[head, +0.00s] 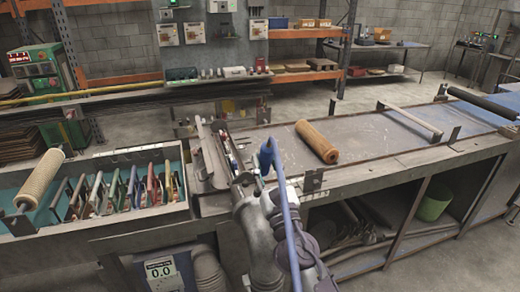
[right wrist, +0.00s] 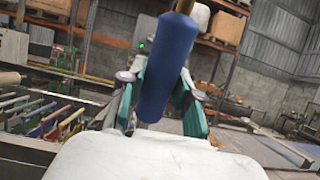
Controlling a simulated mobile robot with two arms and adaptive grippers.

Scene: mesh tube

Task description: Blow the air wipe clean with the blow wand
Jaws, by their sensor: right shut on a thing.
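The blow wand (head: 266,155) shows as a blue, upright handle near the middle of the head view, with a blue hose-like line running down beside my arm. My right gripper (right wrist: 160,108) is shut on this blue handle. In the right wrist view the handle (right wrist: 167,65) stands between the two green-sided fingers, slightly tilted, its upper end cut off by the frame. I cannot pick out the air wipe with certainty in either view. My left gripper is not in view.
A brown mesh tube (head: 317,141) lies on the bench top right of the wand. A pale mesh roll (head: 40,178) sits at the left beside a rack of coloured frames (head: 118,195). Small tools crowd the bench left of the wand. The bench farther right is mostly clear.

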